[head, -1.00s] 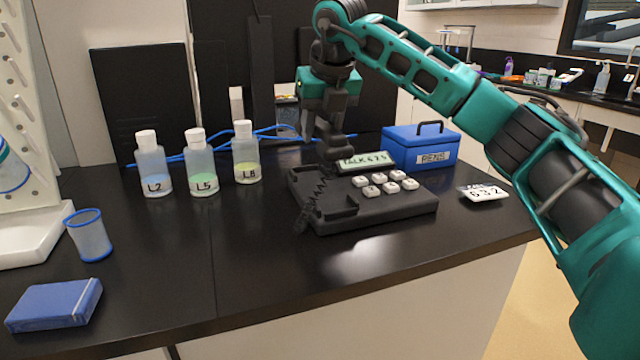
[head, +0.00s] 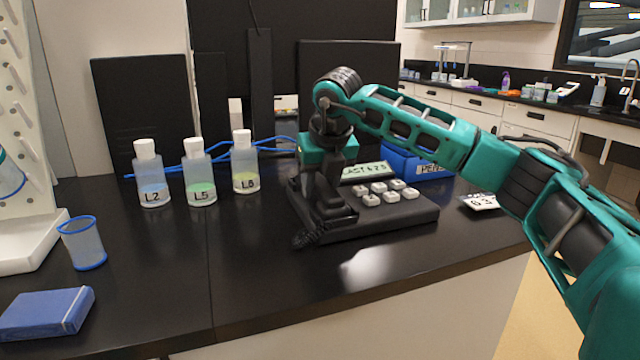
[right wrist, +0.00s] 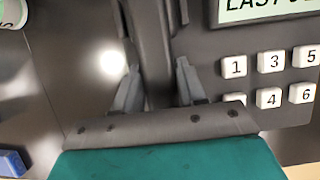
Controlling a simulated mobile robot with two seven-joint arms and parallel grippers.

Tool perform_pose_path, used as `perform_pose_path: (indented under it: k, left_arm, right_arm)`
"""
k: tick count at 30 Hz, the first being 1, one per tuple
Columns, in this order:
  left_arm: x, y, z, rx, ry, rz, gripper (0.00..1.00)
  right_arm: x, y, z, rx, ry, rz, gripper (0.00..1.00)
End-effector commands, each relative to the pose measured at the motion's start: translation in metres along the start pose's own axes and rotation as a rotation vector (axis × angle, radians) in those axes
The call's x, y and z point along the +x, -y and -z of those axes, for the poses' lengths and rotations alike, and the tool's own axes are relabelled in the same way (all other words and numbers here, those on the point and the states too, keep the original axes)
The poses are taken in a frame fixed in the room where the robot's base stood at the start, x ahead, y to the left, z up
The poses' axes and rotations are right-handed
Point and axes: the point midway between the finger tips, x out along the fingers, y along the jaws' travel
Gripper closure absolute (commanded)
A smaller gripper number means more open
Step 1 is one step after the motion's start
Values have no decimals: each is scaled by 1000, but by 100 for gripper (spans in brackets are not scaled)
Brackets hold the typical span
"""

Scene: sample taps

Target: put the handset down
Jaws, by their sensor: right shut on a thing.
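The desk phone (head: 395,214) is a dark base on the black bench, with white number keys and a lit display (head: 368,172) that starts with "LAST". My right gripper (head: 328,192) is low over the phone's left side, where the cradle is. It is shut on the dark handset (head: 330,212), which lies at the cradle. In the right wrist view the handset (right wrist: 152,45) runs between the two fingers, left of the keys (right wrist: 268,64). Whether the handset fully touches the cradle is hard to tell. My left gripper is not in view.
Three capped bottles, L2 (head: 152,180), L5 (head: 199,178) and L8 (head: 244,168), stand left of the phone. A blue box (head: 405,163) is behind it and a number card (head: 480,201) to its right. A mesh cup (head: 83,243) is at left.

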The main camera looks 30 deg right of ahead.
Motion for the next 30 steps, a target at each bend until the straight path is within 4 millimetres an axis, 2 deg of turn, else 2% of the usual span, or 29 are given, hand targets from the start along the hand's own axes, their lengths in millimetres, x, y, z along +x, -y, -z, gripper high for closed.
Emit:
perform_pose_path:
  k: [1, 2, 9, 16, 20, 23, 30]
  left_arm:
    - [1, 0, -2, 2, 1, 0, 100]
    - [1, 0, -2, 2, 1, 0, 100]
    - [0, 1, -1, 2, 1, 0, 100]
    - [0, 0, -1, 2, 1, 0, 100]
    - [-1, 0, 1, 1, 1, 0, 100]
    - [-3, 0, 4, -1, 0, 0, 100]
    - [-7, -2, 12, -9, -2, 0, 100]
  right_arm:
    - [2, 0, 1, 0, 0, 0, 95]
    - [3, 0, 1, -1, -1, 0, 59]
    - [2, 0, 1, -1, -1, 0, 36]
    - [2, 0, 1, -1, 0, 0, 34]
    - [-6, 0, -1, -1, 2, -1, 34]
    - [-21, 0, -2, -1, 4, -1, 34]
    - [-74, 0, -2, -1, 5, -1, 34]
